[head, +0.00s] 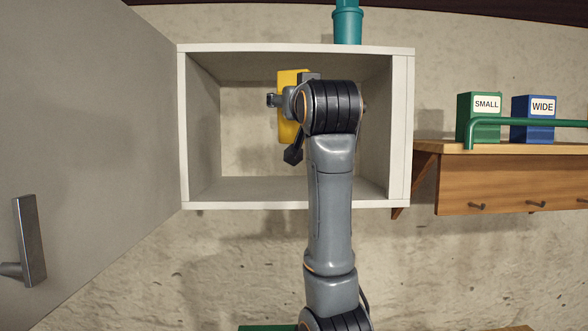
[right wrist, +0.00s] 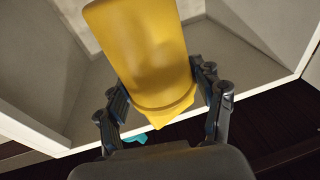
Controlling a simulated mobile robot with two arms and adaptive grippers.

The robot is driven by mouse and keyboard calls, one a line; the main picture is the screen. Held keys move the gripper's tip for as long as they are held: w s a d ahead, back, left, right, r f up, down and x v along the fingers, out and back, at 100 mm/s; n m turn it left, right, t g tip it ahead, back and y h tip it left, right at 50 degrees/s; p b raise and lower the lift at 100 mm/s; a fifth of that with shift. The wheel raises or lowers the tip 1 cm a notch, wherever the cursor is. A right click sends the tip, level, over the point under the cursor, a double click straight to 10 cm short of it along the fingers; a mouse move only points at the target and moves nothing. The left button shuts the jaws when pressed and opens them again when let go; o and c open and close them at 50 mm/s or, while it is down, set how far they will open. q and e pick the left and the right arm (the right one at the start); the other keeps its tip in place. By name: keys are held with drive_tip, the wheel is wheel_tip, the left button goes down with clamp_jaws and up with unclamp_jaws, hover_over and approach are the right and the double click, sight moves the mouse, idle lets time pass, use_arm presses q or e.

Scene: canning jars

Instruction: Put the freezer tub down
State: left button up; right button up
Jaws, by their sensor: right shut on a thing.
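The yellow freezer tub (head: 289,132) is held in the opening of the white wall cabinet (head: 280,205), apart from the cabinet floor in the head view. My arm covers part of it. My right gripper (right wrist: 160,92) is shut on the tub (right wrist: 140,45), with one finger on each side in the right wrist view. The tub appears tilted there. Whether it touches any cabinet wall cannot be told. My left gripper is not in view.
The grey cabinet door (head: 80,130) stands open at the left. The cabinet floor looks bare where visible. A teal object (head: 347,25) stands on top. At right, a wooden shelf (head: 510,185) carries the SMALL box (head: 478,128), the WIDE box (head: 533,130) and a green rail (head: 560,122).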

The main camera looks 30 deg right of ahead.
drive_tip(key=w+d+f+p, duration=0.2)
drive_tip(key=f, duration=0.1)
drive_tip(key=w+d+f+p, duration=0.2)
drive_tip(key=w+d+f, duration=0.1)
drive_tip(key=f, duration=0.1)
drive_tip(key=w+d+f+p, duration=0.2)
drive_tip(key=w+d+f, duration=0.1)
drive_tip(key=f, duration=0.1)
drive_tip(key=shift+w+f, duration=0.1)
drive_tip(key=shift+f, duration=0.3)
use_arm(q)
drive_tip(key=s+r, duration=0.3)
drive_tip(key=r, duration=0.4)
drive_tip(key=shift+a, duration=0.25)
use_arm(e)
drive_tip(key=shift+a, duration=0.1)
